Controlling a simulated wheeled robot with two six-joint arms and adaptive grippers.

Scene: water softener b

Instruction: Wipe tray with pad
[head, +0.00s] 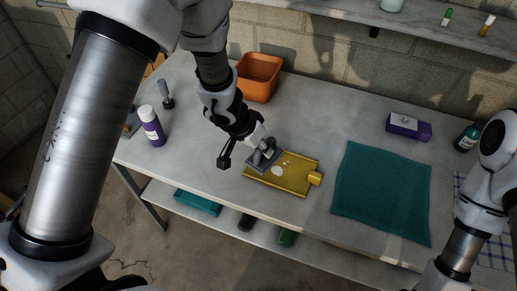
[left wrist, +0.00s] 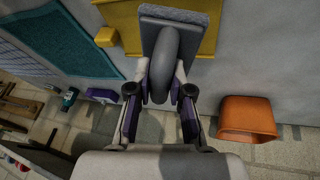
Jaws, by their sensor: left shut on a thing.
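The yellow tray (head: 290,178) lies flat on the table near its front edge, with a few pale spots on its surface and a tab on its right side. It also shows in the left wrist view (left wrist: 120,13). My left gripper (head: 262,150) is shut on the grey pad (head: 258,163) by its rounded handle (left wrist: 165,62). The pad is over the left part of the tray; I cannot tell whether it touches. My right gripper is out of view; part of my right arm shows at the right edge.
An orange bin (head: 259,78) stands behind the tray. A purple bottle (head: 152,126) is at the left. A teal cloth (head: 381,192) lies right of the tray. A purple box (head: 408,127) and a dark teal bottle (head: 467,138) stand at the back right. A shelf (head: 370,22) runs along the wall.

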